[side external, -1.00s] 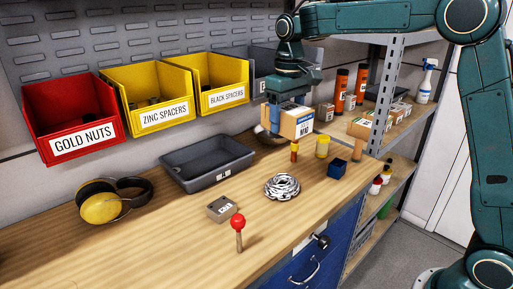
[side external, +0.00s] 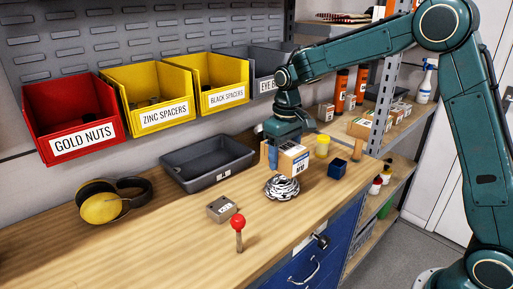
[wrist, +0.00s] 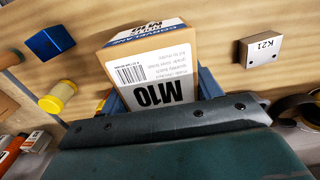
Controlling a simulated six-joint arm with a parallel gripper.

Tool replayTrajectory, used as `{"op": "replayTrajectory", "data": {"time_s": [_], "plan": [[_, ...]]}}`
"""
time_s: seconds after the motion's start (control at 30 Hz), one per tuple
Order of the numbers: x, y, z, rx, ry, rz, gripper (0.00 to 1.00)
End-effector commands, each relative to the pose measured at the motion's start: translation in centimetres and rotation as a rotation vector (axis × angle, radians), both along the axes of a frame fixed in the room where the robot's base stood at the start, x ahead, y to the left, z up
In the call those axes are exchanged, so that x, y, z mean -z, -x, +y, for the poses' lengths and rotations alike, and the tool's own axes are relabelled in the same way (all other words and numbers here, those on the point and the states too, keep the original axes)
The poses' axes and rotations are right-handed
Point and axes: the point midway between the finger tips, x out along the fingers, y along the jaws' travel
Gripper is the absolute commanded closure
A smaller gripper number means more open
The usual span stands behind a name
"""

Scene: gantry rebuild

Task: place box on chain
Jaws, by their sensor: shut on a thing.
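A small cardboard box with a white label (side external: 292,160) is held in my gripper (side external: 284,150), whose blue fingers are shut on its sides. The box's M10 label (wrist: 150,80) faces the camera in the wrist view. A coiled silver chain (side external: 281,188) lies on the wooden bench, directly below the box in the side view. The box's lower edge overlaps the top of the chain there; I cannot tell whether they touch. In the wrist view the box hides the chain.
A blue block (side external: 337,168) and yellow jar (side external: 322,146) stand right of the chain. A K21 block (side external: 221,209) and red-topped peg (side external: 238,224) are left and in front. A grey tray (side external: 184,180) and ear defenders (side external: 101,208) lie farther left. Bare bench (side external: 150,250) lies at front left.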

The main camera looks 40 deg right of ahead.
Motion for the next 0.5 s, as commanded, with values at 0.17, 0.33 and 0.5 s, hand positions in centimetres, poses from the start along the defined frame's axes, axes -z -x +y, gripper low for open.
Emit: {"op": "replayTrajectory", "data": {"time_s": [0.17,0.33,0.5], "plan": [[2.1,0.0,0.0,0.0,0.0,0.003,0.74],[3.3,0.0,0.0,0.0,0.0,-0.001,0.74],[3.4,0.0,0.0,0.0,0.0,-0.002,0.74]]}}
